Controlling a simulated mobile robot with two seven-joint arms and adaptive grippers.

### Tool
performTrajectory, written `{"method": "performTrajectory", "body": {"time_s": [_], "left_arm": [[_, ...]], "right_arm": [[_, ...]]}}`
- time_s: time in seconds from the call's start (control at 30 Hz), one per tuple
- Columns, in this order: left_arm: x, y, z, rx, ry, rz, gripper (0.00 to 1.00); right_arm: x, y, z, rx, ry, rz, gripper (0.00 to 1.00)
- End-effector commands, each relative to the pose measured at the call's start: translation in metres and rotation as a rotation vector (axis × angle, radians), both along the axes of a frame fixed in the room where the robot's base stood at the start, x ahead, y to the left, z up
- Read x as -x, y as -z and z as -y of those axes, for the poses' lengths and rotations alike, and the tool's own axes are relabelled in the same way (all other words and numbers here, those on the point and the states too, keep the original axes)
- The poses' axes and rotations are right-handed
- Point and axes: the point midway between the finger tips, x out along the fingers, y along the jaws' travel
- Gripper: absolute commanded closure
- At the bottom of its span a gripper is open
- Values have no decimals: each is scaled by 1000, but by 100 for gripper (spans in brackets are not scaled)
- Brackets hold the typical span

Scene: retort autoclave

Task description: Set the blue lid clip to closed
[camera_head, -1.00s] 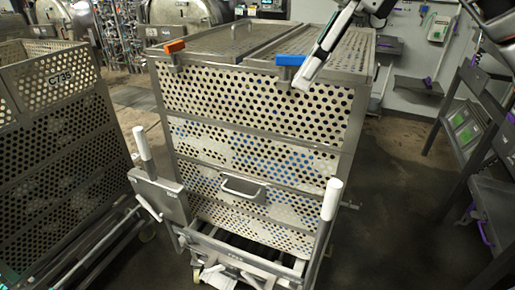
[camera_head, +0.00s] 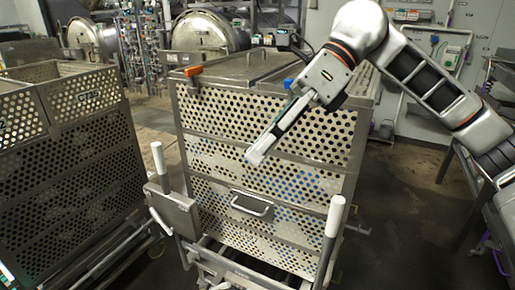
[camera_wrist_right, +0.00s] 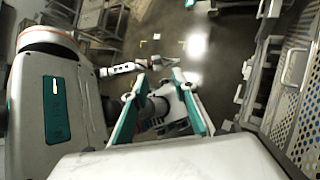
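The blue lid clip (camera_head: 288,83) sits at the top front edge of the perforated metal basket (camera_head: 200,128), right of the orange clip (camera_head: 193,71). Only a small blue part shows beside my right gripper; the rest is hidden, so its position cannot be told. My right gripper (camera_head: 257,153) is in front of the basket's upper front wall, pointing down and left, below the blue clip. In the right wrist view its two teal fingers (camera_wrist_right: 159,78) stand apart with nothing between them. A white and teal sliver at the head view's lower left corner may be my left gripper (camera_head: 6,274).
A second perforated basket (camera_head: 75,150) stands on the left. White-gripped handles (camera_head: 158,158) and (camera_head: 334,215) rise before the main basket. A shelf rack (camera_head: 462,170) stands at right, and round autoclave doors (camera_head: 210,32) are behind. Dark floor is free right of the basket.

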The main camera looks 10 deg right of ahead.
Motion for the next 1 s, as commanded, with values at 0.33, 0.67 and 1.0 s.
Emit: {"method": "performTrajectory", "body": {"time_s": [0.33, 0.67, 1.0], "left_arm": [[0, 0, 0, 0, 0, 1, 100], [-1, -1, 1, 1, 1, 3, 100], [-3, -6, 5, 8, 7, 11, 100]], "right_arm": [[1, 3, -6, -27, -7, -16, 72], [7, 17, -30, -136, -29, -91, 72], [14, 31, -97, -629, 38, -459, 72]]}}
